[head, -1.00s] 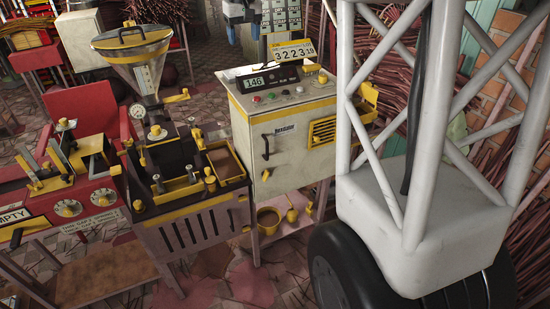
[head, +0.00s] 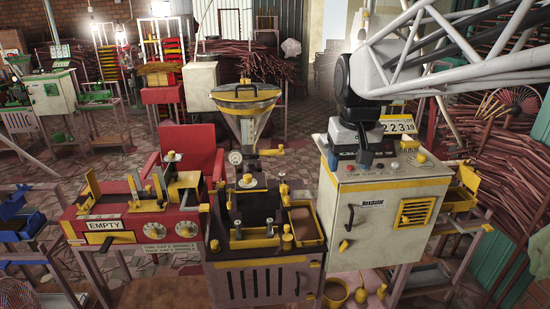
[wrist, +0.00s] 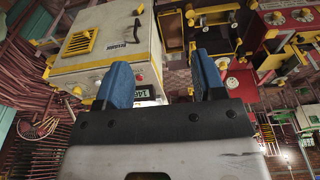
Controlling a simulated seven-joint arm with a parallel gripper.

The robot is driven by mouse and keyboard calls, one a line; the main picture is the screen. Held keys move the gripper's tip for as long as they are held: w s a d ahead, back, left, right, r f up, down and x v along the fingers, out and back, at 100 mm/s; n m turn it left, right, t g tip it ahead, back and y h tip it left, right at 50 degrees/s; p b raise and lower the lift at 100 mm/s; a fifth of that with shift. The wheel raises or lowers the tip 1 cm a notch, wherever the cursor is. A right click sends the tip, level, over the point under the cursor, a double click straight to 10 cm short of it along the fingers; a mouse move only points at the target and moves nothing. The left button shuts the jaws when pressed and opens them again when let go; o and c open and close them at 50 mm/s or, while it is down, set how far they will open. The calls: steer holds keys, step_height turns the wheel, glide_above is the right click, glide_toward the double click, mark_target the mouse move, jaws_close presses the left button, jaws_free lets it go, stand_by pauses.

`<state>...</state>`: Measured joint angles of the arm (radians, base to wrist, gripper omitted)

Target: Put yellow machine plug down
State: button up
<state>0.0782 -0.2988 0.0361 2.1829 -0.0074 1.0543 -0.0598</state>
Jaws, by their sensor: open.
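My gripper (head: 366,156) hangs over the top of the cream machine with yellow trim (head: 380,190), in front of its number display, in the head view. Its blue fingers stand apart in the wrist view (wrist: 163,78), with nothing held between them. The cream machine shows there too (wrist: 108,40), upper left, beyond the fingers. A small yellow piece (head: 343,245) sits low on the machine's front left; I cannot tell if it is the plug. I cannot pick out a loose plug for certain. My gripper hides part of the machine's top.
A dark machine with yellow-edged trays (head: 262,240) and a funnel hopper (head: 245,98) stands left of the cream machine. Further left is a red machine marked EMPTY (head: 130,228). A yellow bucket (head: 334,292) is below. Bundled sticks (head: 500,150) line the right.

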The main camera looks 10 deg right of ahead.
steer(key=s+a+f, duration=0.1)
steer(key=s+f, duration=0.4)
steer(key=s, duration=0.4)
steer(key=s+a+f, duration=0.2)
steer(key=s+f, duration=0.3)
steer(key=s, duration=0.5)
steer(key=shift+s+a+f+t, duration=0.2)
steer(key=shift+s+a+t, duration=0.1)
steer(key=shift+w, duration=0.1)
steer(key=shift+c, duration=0.2)
